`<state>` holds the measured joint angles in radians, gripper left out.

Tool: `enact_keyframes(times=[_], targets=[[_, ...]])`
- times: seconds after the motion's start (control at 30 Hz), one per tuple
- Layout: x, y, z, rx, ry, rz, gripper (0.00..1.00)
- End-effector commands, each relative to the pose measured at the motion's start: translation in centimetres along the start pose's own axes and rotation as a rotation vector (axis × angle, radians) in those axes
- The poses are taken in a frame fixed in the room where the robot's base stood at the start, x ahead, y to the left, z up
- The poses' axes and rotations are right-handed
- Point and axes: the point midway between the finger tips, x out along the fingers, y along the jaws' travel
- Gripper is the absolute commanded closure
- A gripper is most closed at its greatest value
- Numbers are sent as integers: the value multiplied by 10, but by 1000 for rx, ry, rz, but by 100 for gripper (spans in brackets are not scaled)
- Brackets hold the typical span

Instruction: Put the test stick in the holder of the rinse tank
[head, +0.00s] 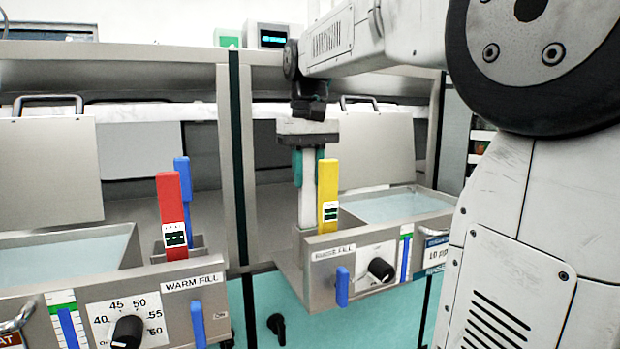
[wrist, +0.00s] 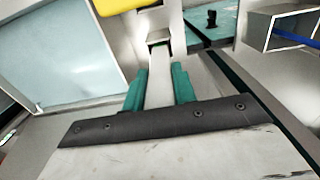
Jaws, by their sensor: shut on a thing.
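The pale test stick (head: 308,190) stands upright between the teal fingers of my gripper (head: 308,160), which is shut on its upper part. In the wrist view, the pale stick (wrist: 160,92) runs away from my gripper (wrist: 159,88) toward a small grey holder (wrist: 155,25). The rinse tank (head: 397,208) is the right one, with water in it. The stick's lower end is at the tank's left front corner, beside a yellow stick (head: 327,190). I cannot tell whether that end is inside the holder or just above it.
The left tank (head: 60,265), labelled warm fill, has a red stick (head: 172,215) and a blue stick (head: 184,180) at its right side. Raised lids (head: 375,150) stand behind the tanks. The yellow stick is close to my fingers. Knobs and blue levers (head: 342,287) line the fronts.

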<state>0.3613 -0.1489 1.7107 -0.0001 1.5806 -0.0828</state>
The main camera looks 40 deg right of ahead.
Motion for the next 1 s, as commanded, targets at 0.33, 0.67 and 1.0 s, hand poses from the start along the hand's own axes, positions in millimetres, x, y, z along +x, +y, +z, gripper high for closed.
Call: enact_keyframes(times=[0.33, 0.67, 1.0], targets=[[8, 1, 0, 1, 1, 0, 91], [11, 1, 0, 1, 0, 0, 51], [-5, 1, 0, 1, 3, 0, 51]])
